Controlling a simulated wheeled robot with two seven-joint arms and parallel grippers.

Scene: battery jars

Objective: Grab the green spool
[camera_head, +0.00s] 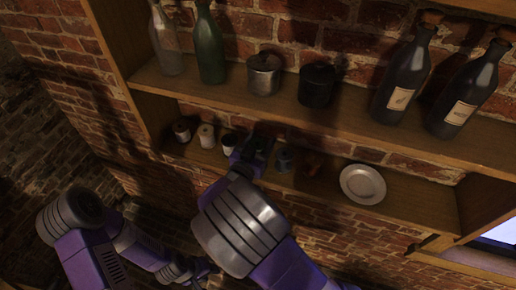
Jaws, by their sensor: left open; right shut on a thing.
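My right gripper (252,154) is at the lower shelf, in the row of spools. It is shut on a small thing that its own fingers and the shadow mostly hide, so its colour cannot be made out. No green spool shows clearly elsewhere in the row. To its left stand a dark brown spool (182,131), a white spool (206,136) and a pale spool (228,145) partly beside my gripper. To its right is a blue-grey spool (284,160). My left gripper (188,272) is low at the bottom, below the shelf, open and partly hidden by my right arm.
A small orange-brown thing (311,171) and a metal plate (363,184) are further right on the lower shelf (425,205). The upper shelf (330,117) above holds a green bottle (209,47), a metal pot (264,75), a black pot (317,86) and dark labelled bottles (404,78).

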